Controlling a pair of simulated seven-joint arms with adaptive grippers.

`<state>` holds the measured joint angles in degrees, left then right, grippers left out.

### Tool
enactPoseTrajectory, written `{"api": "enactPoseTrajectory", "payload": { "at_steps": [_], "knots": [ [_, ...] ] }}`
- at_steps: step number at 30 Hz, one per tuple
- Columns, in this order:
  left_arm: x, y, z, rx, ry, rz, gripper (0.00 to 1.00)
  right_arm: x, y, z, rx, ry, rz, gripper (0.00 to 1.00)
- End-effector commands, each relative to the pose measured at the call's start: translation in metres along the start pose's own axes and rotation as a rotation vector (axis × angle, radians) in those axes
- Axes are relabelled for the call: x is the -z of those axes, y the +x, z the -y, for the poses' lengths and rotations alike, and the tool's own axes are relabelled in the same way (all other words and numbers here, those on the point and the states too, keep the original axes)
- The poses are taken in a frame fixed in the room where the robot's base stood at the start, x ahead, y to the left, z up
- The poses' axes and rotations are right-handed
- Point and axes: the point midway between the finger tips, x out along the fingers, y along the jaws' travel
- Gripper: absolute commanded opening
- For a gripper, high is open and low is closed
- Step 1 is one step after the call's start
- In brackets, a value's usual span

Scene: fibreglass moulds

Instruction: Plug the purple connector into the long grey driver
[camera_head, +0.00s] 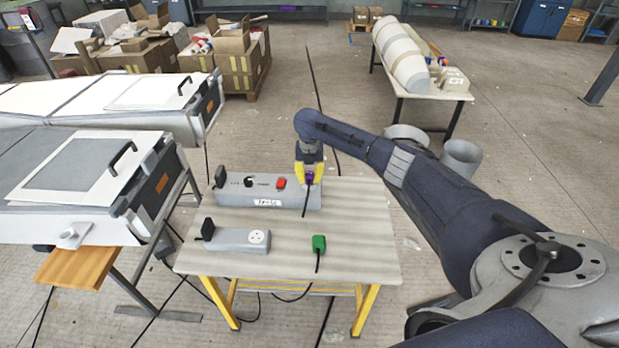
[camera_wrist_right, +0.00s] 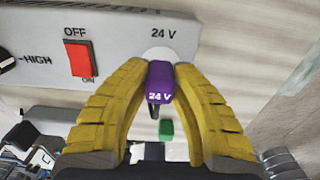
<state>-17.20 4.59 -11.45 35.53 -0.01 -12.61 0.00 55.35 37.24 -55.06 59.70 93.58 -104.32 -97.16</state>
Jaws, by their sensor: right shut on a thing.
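The long grey driver (camera_head: 232,197) lies along the back of the small table. In the right wrist view its panel (camera_wrist_right: 120,30) shows a red OFF/ON switch and a round pale socket (camera_wrist_right: 158,53) under a "24 V" label. My right gripper (camera_head: 308,172) is at the driver's right end, its yellow fingers shut on the purple connector (camera_head: 308,179). In the right wrist view the purple connector (camera_wrist_right: 160,82), marked "24 V", sits between the fingertips, its far end overlapping the socket. I cannot tell whether it is seated. My left gripper is not in view.
A shorter grey driver (camera_head: 235,238) with a round socket lies at the table's front left. A green connector (camera_head: 319,243) with a black cable lies at the front right. The right part of the table (camera_head: 365,225) is clear. Large machines stand to the left.

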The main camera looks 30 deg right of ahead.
Motion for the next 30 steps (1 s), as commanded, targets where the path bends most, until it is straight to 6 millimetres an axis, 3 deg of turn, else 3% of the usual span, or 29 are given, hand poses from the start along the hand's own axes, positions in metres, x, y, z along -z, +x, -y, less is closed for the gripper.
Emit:
{"api": "enactPoseTrajectory", "payload": {
  "at_steps": [20, 21, 27, 30],
  "knots": [
    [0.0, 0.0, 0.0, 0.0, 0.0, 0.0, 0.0, 0.0, 0.011, 0.0, 0.0, 0.001, -0.001, 0.0],
    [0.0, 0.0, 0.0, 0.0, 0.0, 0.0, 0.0, 0.0, 0.011, 0.0, 0.0, 0.001, 0.0, 0.28],
    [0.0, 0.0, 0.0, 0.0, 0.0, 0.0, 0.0, 0.0, 0.011, 0.0, 0.0, 0.0, 0.0, 0.49],
    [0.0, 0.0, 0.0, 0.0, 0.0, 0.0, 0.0, 0.0, 0.011, 0.0, 0.0, 0.0, 0.0, 0.49]
  ]
}}
